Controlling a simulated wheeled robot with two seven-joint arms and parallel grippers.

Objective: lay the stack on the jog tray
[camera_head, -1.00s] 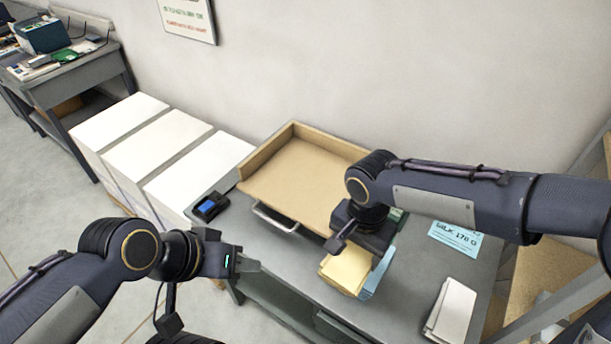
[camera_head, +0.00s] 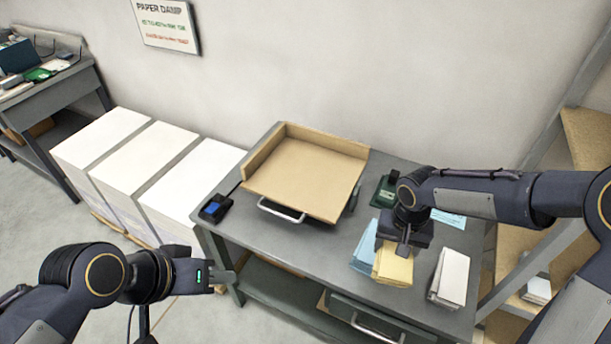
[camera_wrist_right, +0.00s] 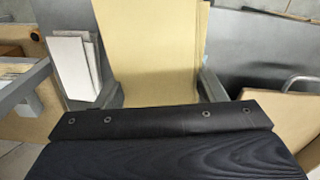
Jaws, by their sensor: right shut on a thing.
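A pale yellow paper stack (camera_head: 393,265) is between the fingers of my right gripper (camera_head: 402,248), over the right part of the table. In the right wrist view the stack (camera_wrist_right: 158,50) fills the space between the fingers. I cannot tell if it clears the table. The jog tray (camera_head: 308,178), a tan board with raised back and left walls and a metal front handle, lies to the left, empty. My left gripper (camera_head: 225,278) hangs at the table's front left, apart from everything; its finger gap is unclear.
A light blue stack (camera_head: 366,250) is just left of the yellow one. A white stack (camera_head: 450,277) lies to the right. A green device (camera_head: 385,190) stands behind, and a black device with a blue screen (camera_head: 215,208) is left of the tray. Tall white paper piles (camera_head: 140,165) stand further left.

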